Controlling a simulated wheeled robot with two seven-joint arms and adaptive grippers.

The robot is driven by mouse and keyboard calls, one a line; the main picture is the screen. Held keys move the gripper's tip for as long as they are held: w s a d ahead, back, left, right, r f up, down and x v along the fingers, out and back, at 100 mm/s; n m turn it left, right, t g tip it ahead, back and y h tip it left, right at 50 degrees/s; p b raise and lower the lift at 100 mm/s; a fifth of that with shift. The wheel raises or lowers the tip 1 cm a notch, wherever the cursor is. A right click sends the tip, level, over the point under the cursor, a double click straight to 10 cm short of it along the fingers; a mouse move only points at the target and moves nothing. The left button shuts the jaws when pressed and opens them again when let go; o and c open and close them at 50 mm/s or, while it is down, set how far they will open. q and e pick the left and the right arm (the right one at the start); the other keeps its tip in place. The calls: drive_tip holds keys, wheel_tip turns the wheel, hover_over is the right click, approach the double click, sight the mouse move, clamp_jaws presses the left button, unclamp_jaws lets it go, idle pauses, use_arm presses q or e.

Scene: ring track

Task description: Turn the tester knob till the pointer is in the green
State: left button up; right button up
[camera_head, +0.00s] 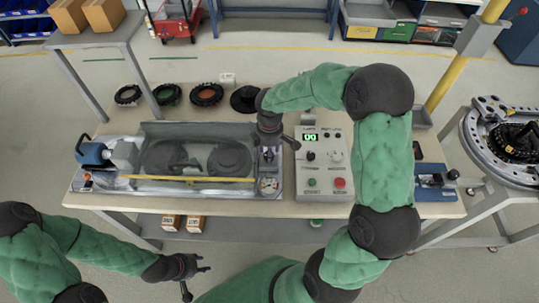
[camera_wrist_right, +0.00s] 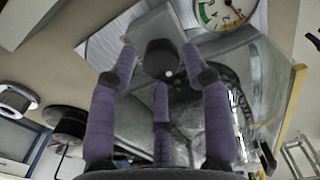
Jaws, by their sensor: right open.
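The tester's black knob (camera_wrist_right: 162,56) sits on a grey block in the right wrist view. My right gripper (camera_wrist_right: 160,72) is open, its purple fingers spread around the knob; I cannot tell whether they touch it. In the head view the right gripper (camera_head: 269,142) points down over the right end of the tester (camera_head: 150,190) and mostly hides the knob. The round gauge (camera_head: 269,185) is just in front of it. The gauge (camera_wrist_right: 220,12) is cut off in the wrist view, showing green, yellow and red; its pointer reading is unclear. My left gripper (camera_head: 195,278) is open and empty, in front of the bench.
A control box (camera_head: 322,165) with a green display and red button stands right of the tester. Black rings (camera_head: 207,94) and a dark disc (camera_head: 245,99) lie along the bench's back. A blue vise (camera_head: 434,182) is at the right end. The floor in front is open.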

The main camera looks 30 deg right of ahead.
drive_tip(key=shift+f, duration=1)
drive_tip(key=c, duration=0.9)
drive_tip(key=shift+m, duration=0.4)
drive_tip(key=m, duration=0.2)
drive_tip(key=shift+s+m, duration=0.1)
drive_tip(key=shift+m, duration=0.3)
drive_tip(key=m, duration=0.3)
drive_tip(key=shift+m+b, duration=0.3)
drive_tip(key=shift+b, duration=0.1)
drive_tip(key=m+b, duration=0.1)
drive_tip(key=m, duration=0.5)
drive_tip(key=shift+s+a+f, duration=0.1)
drive_tip(key=shift+m, duration=0.4)
